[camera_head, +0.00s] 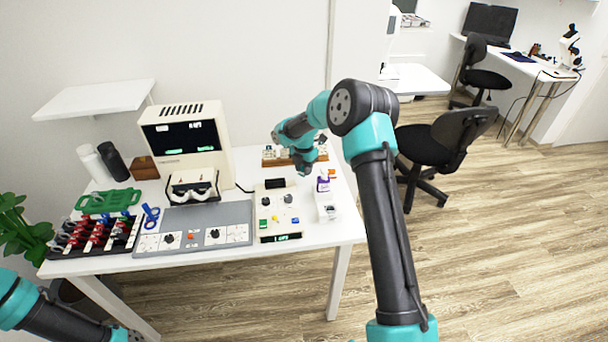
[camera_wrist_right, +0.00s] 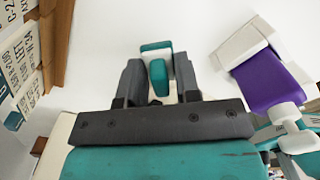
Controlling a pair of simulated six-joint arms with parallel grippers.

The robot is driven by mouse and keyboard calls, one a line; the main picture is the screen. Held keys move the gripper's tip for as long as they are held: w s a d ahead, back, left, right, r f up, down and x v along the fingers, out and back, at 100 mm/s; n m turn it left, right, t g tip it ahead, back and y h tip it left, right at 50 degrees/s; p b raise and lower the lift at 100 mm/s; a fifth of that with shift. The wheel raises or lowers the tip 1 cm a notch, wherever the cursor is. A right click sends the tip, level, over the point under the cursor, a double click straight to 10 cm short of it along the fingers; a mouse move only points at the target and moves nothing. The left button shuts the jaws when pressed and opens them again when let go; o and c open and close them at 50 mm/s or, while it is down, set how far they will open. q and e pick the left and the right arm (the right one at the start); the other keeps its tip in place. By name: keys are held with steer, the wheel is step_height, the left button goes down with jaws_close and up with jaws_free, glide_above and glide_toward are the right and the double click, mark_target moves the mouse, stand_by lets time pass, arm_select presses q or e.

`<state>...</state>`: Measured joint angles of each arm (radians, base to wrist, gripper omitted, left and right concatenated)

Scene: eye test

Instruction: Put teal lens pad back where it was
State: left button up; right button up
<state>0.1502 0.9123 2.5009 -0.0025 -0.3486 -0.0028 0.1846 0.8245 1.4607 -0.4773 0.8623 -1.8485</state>
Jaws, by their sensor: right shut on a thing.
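My right gripper (camera_head: 304,168) is over the right part of the white table, pointing down. In the right wrist view its two dark fingers (camera_wrist_right: 159,82) are closed on a small teal piece with a white part below it, which looks like the teal lens pad (camera_wrist_right: 157,67). The pad is too small to make out in the head view. In the wrist view a white surface lies behind the pad; whether the pad touches it I cannot tell.
A wooden rack (camera_head: 270,161) is behind. A control panel (camera_head: 277,222), grey board (camera_head: 230,214) and beige machine (camera_head: 187,135) stand left. A white container (camera_head: 328,208) is in front.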

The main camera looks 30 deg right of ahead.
steer(key=shift+f, duration=1.5)
steer(key=shift+f, duration=0.1)
steer(key=o, duration=1)
steer(key=shift+c, duration=0.2)
step_height(320, 180, up, 12)
steer(key=shift+w+r, duration=0.1)
